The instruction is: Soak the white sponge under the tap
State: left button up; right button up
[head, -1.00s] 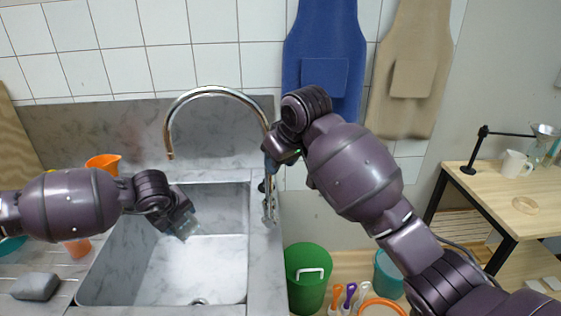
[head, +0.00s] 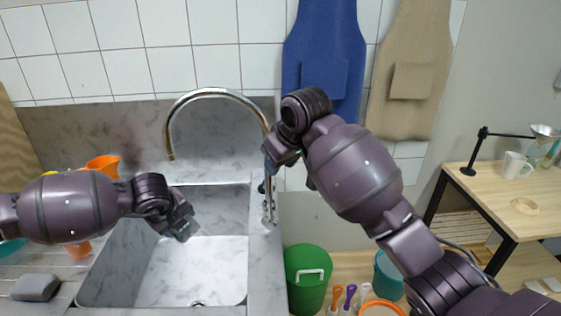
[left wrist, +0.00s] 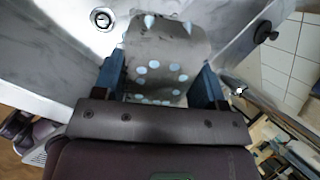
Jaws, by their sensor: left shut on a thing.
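My left gripper (head: 184,229) hangs over the basin of the sink (head: 225,262). In the left wrist view its blue fingers are shut on a flat, pale grey piece with light blue spots (left wrist: 160,45), which I take for the white sponge; it is mostly hidden by the gripper in the head view. The tap (head: 214,92) has a tall chrome arc, and its spout end is above and slightly left of that gripper. I see no clear water stream. My right gripper (head: 272,163) is beside the tap's upright, mostly hidden by its own wrist; its opening cannot be told.
A grey block (head: 36,287) lies on the ribbed drainboard left of the basin, with orange cups (head: 103,165) behind. The drain (left wrist: 102,19) is bare. A green bucket (head: 306,276) stands right of the sink, and a wooden table (head: 500,200) is farther right.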

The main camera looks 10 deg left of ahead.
dwell(0.4)
pick_arm(q)
jog(key=shift+s+d+r+p, duration=0.15)
jog(key=shift+s+r+p, duration=0.35)
jog(key=shift+s+r, duration=0.25)
jog(key=s, duration=0.1)
jog(key=s+r, duration=0.1)
jog(key=s+r+p, duration=0.1)
jog(key=shift+s+d+r, duration=0.25)
jog(key=shift+d, duration=0.05)
jog(key=shift+m, duration=0.3)
dwell(0.6)
